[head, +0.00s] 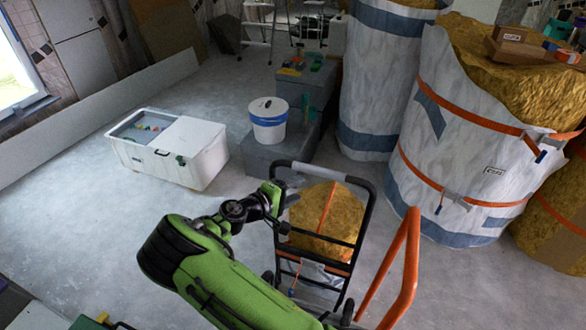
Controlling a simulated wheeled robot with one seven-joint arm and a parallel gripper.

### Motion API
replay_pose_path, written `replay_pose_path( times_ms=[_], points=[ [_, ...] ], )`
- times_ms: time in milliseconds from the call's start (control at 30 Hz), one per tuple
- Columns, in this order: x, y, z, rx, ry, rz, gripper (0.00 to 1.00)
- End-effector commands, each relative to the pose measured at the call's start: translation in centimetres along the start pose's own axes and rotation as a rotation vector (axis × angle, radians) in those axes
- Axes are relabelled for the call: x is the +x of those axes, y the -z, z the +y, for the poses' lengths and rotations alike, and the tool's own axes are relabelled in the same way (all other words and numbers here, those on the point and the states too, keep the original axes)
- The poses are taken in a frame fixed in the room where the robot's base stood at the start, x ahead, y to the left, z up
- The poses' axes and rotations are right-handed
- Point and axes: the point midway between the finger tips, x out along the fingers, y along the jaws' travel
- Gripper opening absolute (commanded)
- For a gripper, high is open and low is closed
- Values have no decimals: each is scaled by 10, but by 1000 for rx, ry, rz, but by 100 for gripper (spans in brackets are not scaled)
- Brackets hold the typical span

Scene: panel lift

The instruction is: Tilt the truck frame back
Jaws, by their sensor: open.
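The truck frame (364,225) is a black hand truck in the lower middle of the head view. A yellow-brown rounded load (330,212) with an orange strap shows through the frame. My gripper (285,193) is open at the frame's upper left corner, close to the left upright. I cannot tell whether it touches the bar. My green arm hides the lower left of the truck.
An orange tube (405,268) rises right of the truck. Large strapped white sacks (462,140) stand at the right. A white bucket (268,121) sits on a grey box (262,157) behind the truck. A white chest (170,150) stands at left.

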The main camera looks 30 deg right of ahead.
Motion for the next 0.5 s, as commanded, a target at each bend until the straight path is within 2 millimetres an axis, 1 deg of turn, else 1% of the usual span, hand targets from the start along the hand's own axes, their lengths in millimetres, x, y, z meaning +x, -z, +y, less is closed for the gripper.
replay_pose_path(
  times_ms=[33,100,167,233,367,500],
  points=[
    [0,6,-3,-28,-48,19,56],
    [0,10,-3,-46,-85,33,56],
    [2,12,-3,-51,-95,37,56],
    [10,12,-2,-51,-95,37,56],
    [38,12,0,-51,-93,33,56],
    [74,13,2,-50,-91,32,56]
  ],
)
